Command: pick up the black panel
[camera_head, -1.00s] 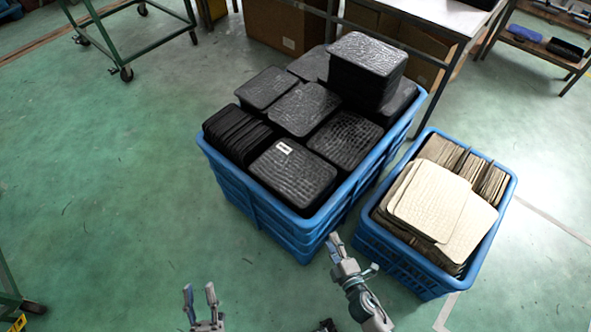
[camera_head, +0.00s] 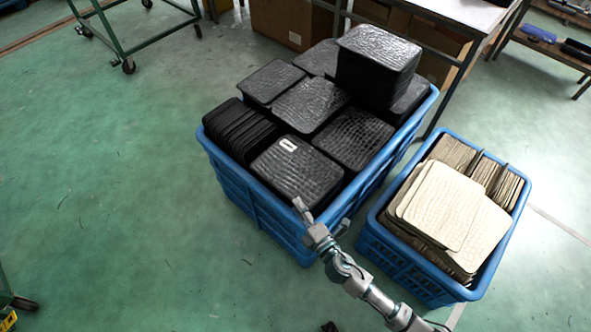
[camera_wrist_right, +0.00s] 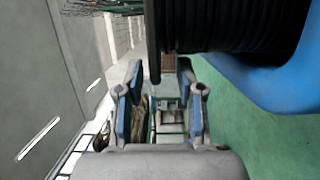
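Several black textured panels lie in stacks in a large blue crate (camera_head: 228,178). The nearest black panel (camera_head: 300,178) carries a small white label and lies on top at the crate's front corner. My right gripper (camera_head: 302,208) is at the crate's front rim, beside the near edge of that panel. In the right wrist view my right gripper (camera_wrist_right: 160,90) shows two separated fingers with nothing between them. Dark stacked panel edges (camera_wrist_right: 225,25) and the blue crate rim (camera_wrist_right: 282,85) are close to it there. My left gripper is out of the head view.
A smaller blue crate (camera_head: 372,238) with beige panels (camera_head: 445,205) stands at the right. A tall black stack (camera_head: 378,60) rises at the big crate's back. A table (camera_head: 455,12) and a green cart frame (camera_head: 125,35) stand behind. Green floor (camera_head: 110,210) at left is clear.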

